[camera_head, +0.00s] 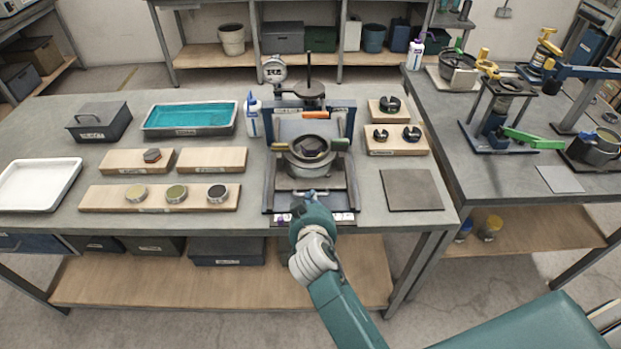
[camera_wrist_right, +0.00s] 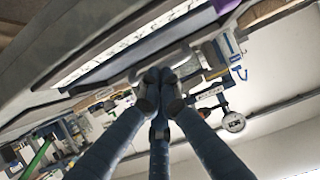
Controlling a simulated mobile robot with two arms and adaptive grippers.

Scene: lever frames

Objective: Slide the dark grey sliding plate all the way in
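The dark grey sliding plate (camera_head: 336,182) lies low in the press-like fixture in the middle of the bench, between two dark side rails. A round metal ring with a dark piece inside (camera_head: 311,150) stands over its back part. My right gripper (camera_head: 309,197) is at the plate's front edge, with the arm coming from below. In the right wrist view its fingertips (camera_wrist_right: 160,78) are together, close to a light grey bar (camera_wrist_right: 152,64). I cannot tell whether they grip it or only touch it. The plate's front middle is partly hidden by the gripper. My left gripper is not in view.
A white bottle (camera_head: 252,115) and a teal-lined tray (camera_head: 189,119) are left of the fixture. A wooden block with dark rings (camera_head: 395,146) and a flat dark square (camera_head: 411,190) are on the right. The wooden strip with discs (camera_head: 108,199) is at the left.

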